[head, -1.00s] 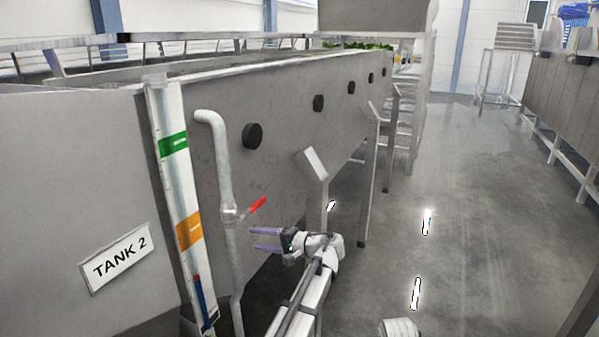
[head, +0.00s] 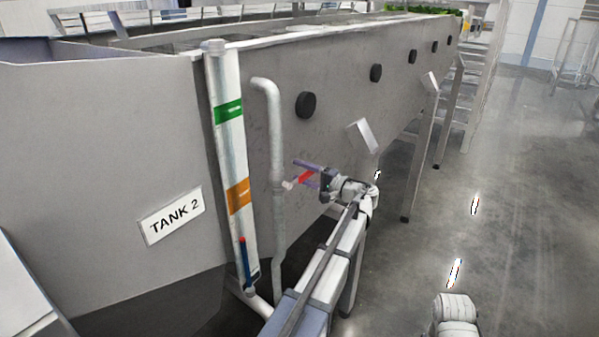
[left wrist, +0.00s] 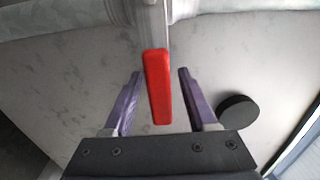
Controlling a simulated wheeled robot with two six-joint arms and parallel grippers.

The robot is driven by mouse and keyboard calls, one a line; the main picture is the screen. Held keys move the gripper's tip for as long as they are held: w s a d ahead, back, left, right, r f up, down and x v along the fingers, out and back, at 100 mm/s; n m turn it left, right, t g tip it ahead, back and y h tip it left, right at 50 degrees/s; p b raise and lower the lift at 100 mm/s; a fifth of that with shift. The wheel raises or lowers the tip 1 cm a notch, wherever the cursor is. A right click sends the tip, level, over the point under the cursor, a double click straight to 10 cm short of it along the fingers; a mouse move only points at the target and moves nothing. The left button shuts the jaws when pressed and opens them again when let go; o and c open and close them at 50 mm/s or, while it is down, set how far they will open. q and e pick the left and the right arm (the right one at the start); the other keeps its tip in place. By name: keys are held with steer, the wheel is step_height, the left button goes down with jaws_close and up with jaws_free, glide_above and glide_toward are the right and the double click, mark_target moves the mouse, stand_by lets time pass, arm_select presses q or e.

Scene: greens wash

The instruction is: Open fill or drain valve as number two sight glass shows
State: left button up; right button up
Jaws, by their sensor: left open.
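The number two sight glass (head: 229,140) is a tall white gauge on the corner of the tank marked TANK 2 (head: 171,216). It has a green band (head: 228,111) high up and an orange band (head: 239,196) lower down. Its blue column (head: 245,262), with a red top, ends below the orange band. A grey pipe (head: 275,135) beside it carries a valve with a red lever (head: 306,177). My left gripper (head: 297,174) is open with its purple fingers around the lever. In the left wrist view the lever (left wrist: 158,88) stands between the fingers, apart from both. My right gripper is out of view.
The grey tank wall (head: 340,90) has a row of black round knobs (head: 306,105). A slanted plate (head: 366,135) and tank legs (head: 420,150) stand right of my left gripper. Open floor (head: 510,200) lies to the right.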

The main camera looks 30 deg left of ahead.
arm_select(q)
steer(key=shift+a, duration=0.45)
jaws_close()
stand_by(1.2)
